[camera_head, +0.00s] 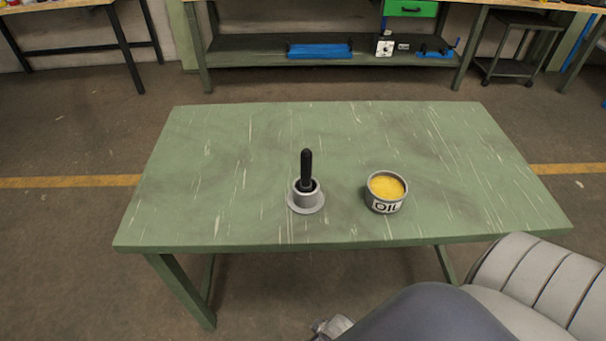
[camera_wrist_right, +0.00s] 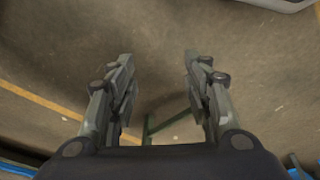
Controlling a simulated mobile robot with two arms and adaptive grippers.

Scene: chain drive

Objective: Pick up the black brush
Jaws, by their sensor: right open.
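The black brush (camera_head: 306,168) stands upright in a grey metal holder (camera_head: 306,201) with a flared base, near the middle of the green table. Only its dark handle shows; its lower end is hidden inside the holder. A round grey tin marked OIL (camera_head: 386,193), with yellow contents, stands to the right of the brush. My right gripper (camera_wrist_right: 155,75) shows in the right wrist view, its two fingers apart with nothing between them, above the floor. In the head view, my right arm enters at the lower right, in front of the table. My left gripper is not in view.
The green table (camera_head: 240,140) is otherwise bare, with free room around the holder and the tin. Its front edge lies between my right arm and the brush. A workbench (camera_head: 260,43) with a blue item on its shelf stands behind.

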